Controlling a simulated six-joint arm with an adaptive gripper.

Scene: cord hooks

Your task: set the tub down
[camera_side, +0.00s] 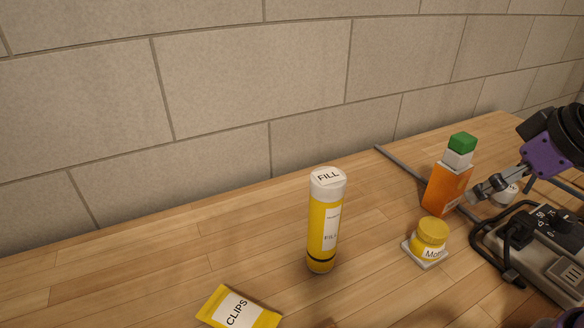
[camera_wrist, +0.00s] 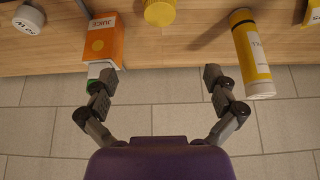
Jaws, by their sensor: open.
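A yellow tub (camera_side: 432,234) with a label partly readable as "Mo" sits upright on a small white square base (camera_side: 427,255) in the side view. Its yellow top also shows at the upper edge of the wrist view (camera_wrist: 160,12). A white round tub (camera_wrist: 28,18) with a label stands at the upper left of the wrist view. It is partly hidden behind my gripper in the side view (camera_side: 510,190). My gripper (camera_wrist: 157,80) is open, with nothing between its fingers. In the side view it hangs at the right, above the table and apart from the yellow tub.
An orange juice carton (camera_side: 447,188) with a green cap stands close to my gripper. A tall yellow FILL bottle (camera_side: 323,225) stands mid-table, and a yellow CLIPS packet (camera_side: 238,308) lies in front. A dark corded device (camera_side: 545,245) is at right. The table's left is clear.

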